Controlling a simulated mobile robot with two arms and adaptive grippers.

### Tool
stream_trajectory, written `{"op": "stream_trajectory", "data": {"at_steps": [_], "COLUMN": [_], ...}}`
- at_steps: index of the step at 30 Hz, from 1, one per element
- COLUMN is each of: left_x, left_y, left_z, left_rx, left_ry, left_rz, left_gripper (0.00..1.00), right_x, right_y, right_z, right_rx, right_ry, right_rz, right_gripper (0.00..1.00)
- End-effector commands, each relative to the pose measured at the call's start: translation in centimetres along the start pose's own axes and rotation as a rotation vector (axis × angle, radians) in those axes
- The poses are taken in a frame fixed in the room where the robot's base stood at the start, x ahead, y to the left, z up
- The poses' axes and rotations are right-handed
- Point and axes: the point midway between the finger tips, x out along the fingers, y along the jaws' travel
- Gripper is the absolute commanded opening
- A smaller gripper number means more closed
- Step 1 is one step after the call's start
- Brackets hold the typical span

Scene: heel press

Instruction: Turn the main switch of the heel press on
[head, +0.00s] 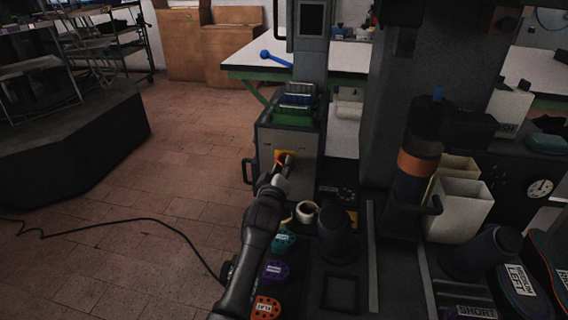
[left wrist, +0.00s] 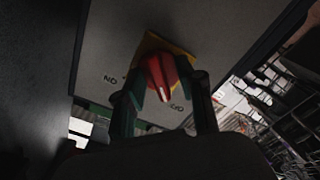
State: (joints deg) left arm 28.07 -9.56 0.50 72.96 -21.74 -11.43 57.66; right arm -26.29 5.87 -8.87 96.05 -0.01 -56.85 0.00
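The main switch is a red knob (left wrist: 160,77) on a yellow plate (left wrist: 182,48), on the grey front panel of a box of the heel press. The labels ON and OFF show upside down in the left wrist view, ON to the left and OFF below right of the knob. The knob's narrow end points down, near OFF. My left gripper (head: 284,162) is at the panel in the head view and covers most of the switch. In the left wrist view its fingers (left wrist: 164,90) lie on both sides of the knob and appear closed on it. My right gripper is not in view.
A tape roll (head: 306,211) and several coloured labelled pads, one of them purple (head: 275,271), lie below near my left arm. The press column with an orange-banded cylinder (head: 417,163) stands to the right. A black cable (head: 130,222) crosses the open tiled floor at left.

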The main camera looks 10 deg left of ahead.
Motion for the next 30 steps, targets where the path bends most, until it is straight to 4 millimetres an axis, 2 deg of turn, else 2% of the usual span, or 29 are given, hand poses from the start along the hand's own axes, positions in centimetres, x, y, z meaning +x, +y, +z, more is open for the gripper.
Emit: {"op": "stream_trajectory", "data": {"at_steps": [11,18,30], "left_x": [0.03,0.04,0.03], "left_y": [0.07,0.05,0.05], "left_z": [0.02,0.02,0.00], "left_rx": [-0.001,0.000,0.029], "left_ry": [0.000,0.000,0.000], "left_rz": [0.000,0.000,-0.001], "left_gripper": [0.39,0.00,0.00], "right_x": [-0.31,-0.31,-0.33], "right_y": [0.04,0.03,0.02], "right_z": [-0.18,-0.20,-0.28], "right_rx": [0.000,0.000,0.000], "right_ry": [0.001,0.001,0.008], "right_rz": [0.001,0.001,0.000], "right_gripper": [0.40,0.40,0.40]}}
